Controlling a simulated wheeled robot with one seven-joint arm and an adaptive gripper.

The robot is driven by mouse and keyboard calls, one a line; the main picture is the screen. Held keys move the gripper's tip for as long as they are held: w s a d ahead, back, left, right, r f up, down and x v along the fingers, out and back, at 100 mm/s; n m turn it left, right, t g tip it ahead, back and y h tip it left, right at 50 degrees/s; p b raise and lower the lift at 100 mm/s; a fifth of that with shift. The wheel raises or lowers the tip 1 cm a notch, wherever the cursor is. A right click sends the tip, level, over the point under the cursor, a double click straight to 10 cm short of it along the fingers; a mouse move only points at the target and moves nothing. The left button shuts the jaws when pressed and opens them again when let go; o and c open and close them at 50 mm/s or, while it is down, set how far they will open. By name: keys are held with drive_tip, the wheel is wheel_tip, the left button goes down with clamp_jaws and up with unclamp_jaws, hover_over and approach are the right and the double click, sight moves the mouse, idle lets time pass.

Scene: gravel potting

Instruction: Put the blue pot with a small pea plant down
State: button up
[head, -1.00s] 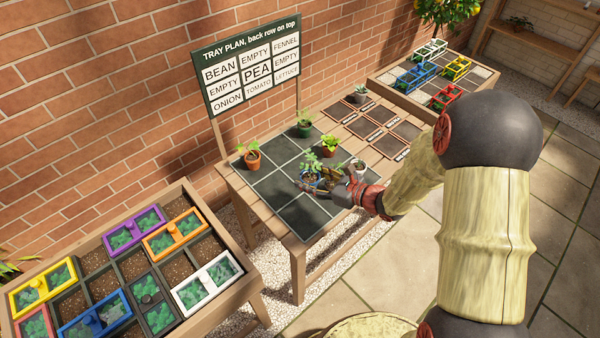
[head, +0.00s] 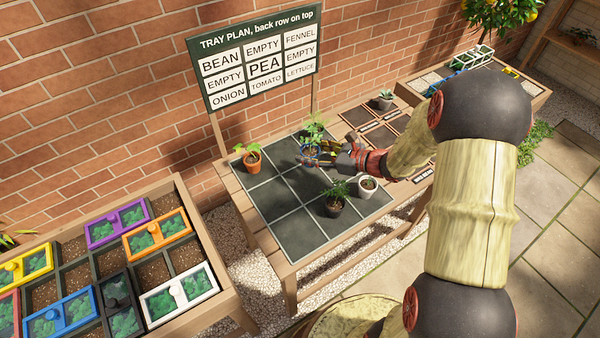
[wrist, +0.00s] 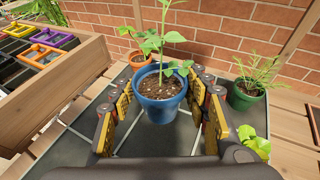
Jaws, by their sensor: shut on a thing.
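The blue pot (head: 309,154) with a green pea plant is in my gripper (head: 322,158), over the back part of the dark gridded tray (head: 285,228). In the wrist view the blue pot (wrist: 160,100) stands roughly upright between the yellow-padded fingers of my gripper (wrist: 163,108), which is shut on it. White grid lines of the tray show below and beside it. I cannot tell whether its base touches the tray. The plan board (head: 256,62) reads PEA in its middle cell.
A terracotta pot (head: 252,158) stands in the tray's back left. A green pot (wrist: 245,96) and yellow-green leaves (wrist: 254,142) are close on the wrist view's right. A dark pot (head: 333,207) and white pot (head: 367,187) stand nearer the front. Several front-left cells are bare.

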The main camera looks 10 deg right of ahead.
drive_tip(key=shift+w+a+f, duration=0.1)
drive_tip(key=shift+a+f, duration=0.05)
drive_tip(key=shift+f, duration=0.1)
wheel_tip(320, 180, down, 9)
drive_tip(key=b, duration=0.3)
drive_tip(key=shift+f+b, duration=0.2)
drive_tip(key=shift+b, duration=0.2)
drive_tip(key=shift+f, duration=0.15)
drive_tip(key=o, duration=1.2)
drive_tip(key=shift+o, duration=0.2)
